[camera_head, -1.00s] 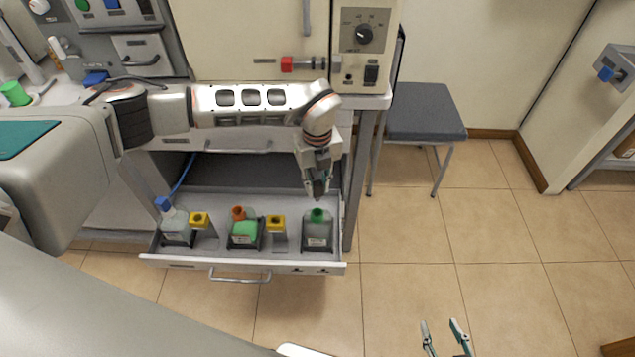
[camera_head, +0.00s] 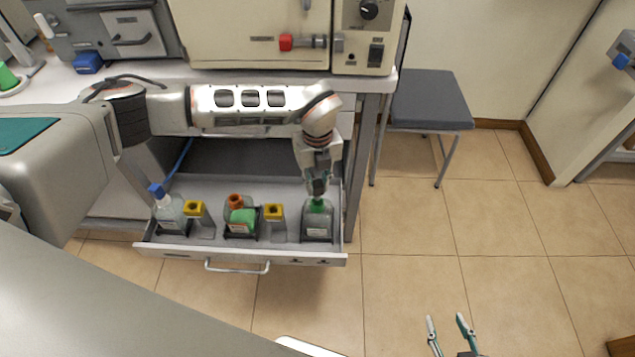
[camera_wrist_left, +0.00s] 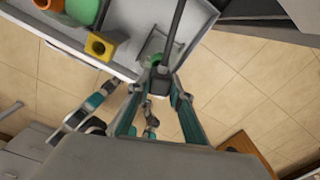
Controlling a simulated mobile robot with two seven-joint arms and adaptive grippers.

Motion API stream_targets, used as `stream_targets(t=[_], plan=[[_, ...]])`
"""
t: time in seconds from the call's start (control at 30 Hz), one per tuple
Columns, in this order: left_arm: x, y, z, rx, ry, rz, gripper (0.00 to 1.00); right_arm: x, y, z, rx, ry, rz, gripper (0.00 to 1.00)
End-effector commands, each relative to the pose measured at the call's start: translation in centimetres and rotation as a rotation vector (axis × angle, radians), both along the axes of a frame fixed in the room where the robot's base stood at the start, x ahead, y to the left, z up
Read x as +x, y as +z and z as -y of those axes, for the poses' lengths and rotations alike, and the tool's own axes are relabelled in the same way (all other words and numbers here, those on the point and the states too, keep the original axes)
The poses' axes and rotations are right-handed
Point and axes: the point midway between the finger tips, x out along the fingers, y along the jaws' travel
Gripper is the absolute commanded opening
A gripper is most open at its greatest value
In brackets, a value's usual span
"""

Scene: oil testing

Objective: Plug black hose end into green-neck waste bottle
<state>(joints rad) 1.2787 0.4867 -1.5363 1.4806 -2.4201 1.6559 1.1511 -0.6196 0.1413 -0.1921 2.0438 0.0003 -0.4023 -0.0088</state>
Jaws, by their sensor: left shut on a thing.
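The waste bottle with the green neck (camera_head: 318,228) stands upright at the right end of the open drawer. My left gripper (camera_head: 318,188) is directly above it, its tips at the green neck. In the left wrist view my left gripper (camera_wrist_left: 157,88) is shut on the black hose end (camera_wrist_left: 160,72), and the black hose (camera_wrist_left: 178,28) runs up from it. The green neck (camera_wrist_left: 154,59) shows just beyond the hose end, which partly covers it. I cannot tell whether the end is inside the neck. My right gripper (camera_head: 448,320) is open and empty, low over the floor.
The drawer (camera_head: 185,248) also holds a blue-capped bottle (camera_head: 170,212), an orange-necked bottle (camera_head: 236,203) and two yellow-topped holders (camera_head: 273,212). The cabinet's metal leg (camera_head: 362,170) is close right of the green-necked bottle. A grey stool (camera_head: 430,100) stands further right; the floor in front is clear.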

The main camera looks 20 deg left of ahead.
Motion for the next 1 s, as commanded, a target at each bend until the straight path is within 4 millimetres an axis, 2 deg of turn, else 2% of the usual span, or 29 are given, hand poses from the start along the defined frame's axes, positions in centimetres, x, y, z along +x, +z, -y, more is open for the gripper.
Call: stream_targets(t=[1.0], plan=[[-0.02, -0.48, -0.02, 0.0, 0.0, 0.0, 0.0, 0.07, 0.46, -0.11, 0.003, 0.001, 0.004, 0.4]])
